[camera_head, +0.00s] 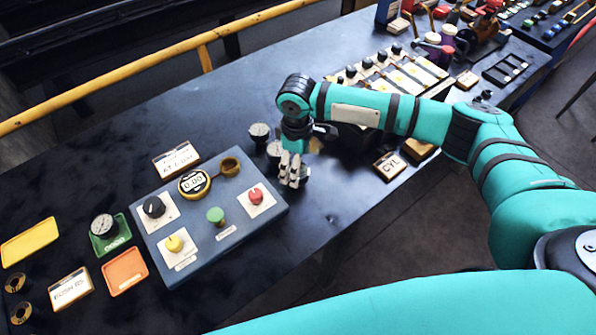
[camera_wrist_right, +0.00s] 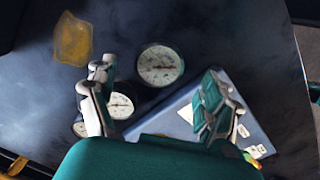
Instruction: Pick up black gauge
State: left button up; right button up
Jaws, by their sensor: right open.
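Dark-rimmed round gauges with pale dials stand on the dark bench behind the blue-grey panel. One gauge (camera_head: 259,131) shows clearly in the head view; another (camera_head: 273,149) is partly hidden by my right gripper (camera_head: 291,172). My right gripper points down beside the panel's back right corner. In the right wrist view its fingers (camera_wrist_right: 157,80) are apart, with a gauge (camera_wrist_right: 160,65) showing between the fingertips and nothing held. A second gauge (camera_wrist_right: 121,106) is partly behind one finger, and another dial (camera_wrist_right: 80,129) peeks out beside it. My left gripper is not in view.
The panel (camera_head: 200,248) carries knobs and a yellow display. Another gauge (camera_head: 104,226) sits on a green tray (camera_head: 122,240) at left. A yellow tray (camera_head: 30,241) and orange tray (camera_head: 125,271) lie nearby. A CYL sign (camera_head: 389,166) stands to the right. The bench's back left is clear.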

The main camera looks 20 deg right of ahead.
notch_tip(320, 180, down, 5)
jog(key=shift+d+r+p, duration=0.1)
jog(key=shift+r+p, duration=0.05)
jog(key=shift+p, duration=0.8)
jog(key=shift+f, duration=0.5)
jog(key=c, duration=1.4)
